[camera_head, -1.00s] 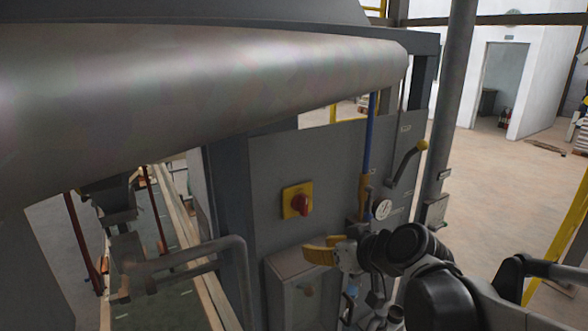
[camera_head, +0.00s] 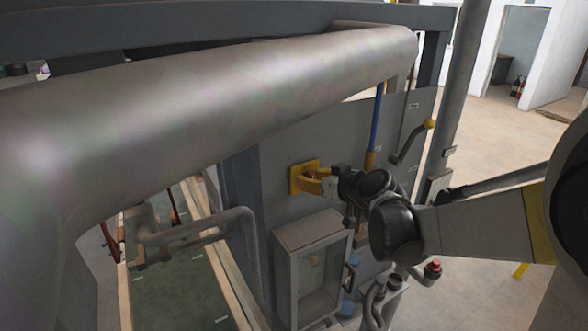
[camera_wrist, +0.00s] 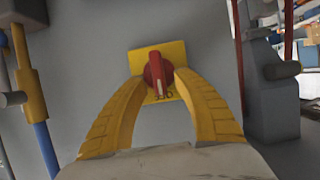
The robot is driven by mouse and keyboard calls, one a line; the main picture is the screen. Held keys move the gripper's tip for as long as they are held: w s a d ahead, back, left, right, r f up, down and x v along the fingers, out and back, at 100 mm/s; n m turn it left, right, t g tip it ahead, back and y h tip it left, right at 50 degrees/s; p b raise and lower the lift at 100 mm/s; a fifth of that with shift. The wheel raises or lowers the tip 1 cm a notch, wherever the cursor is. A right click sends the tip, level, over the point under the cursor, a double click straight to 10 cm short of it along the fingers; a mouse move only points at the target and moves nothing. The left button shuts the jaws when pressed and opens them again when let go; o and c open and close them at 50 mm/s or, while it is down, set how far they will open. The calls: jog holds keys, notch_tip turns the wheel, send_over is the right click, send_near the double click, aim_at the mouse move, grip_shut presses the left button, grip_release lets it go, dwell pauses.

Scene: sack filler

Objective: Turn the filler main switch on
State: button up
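The main switch is a red rotary knob (camera_wrist: 158,72) on a yellow square plate (camera_wrist: 143,55), mounted on the grey filler panel. In the wrist view the knob's pale-marked grip points toward my gripper. In the head view the yellow plate (camera_head: 294,181) shows, and the knob is mostly hidden behind my gripper (camera_head: 308,181). My gripper has yellow fingers, which also show in the wrist view (camera_wrist: 160,78). The fingers are apart, one on each side of the red knob, with their tips close to it. I cannot tell whether they touch it.
A large grey pipe (camera_head: 220,105) crosses in front of the panel. A grey box with a clear door (camera_head: 310,270) juts out below the switch. A yellow-knobbed lever (camera_head: 412,140) and a blue pipe (camera_head: 375,120) are to the right.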

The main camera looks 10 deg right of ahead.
jog(key=shift+w+a+f, duration=0.1)
jog(key=shift+w, duration=0.2)
jog(key=shift+s, duration=0.1)
grip_shut()
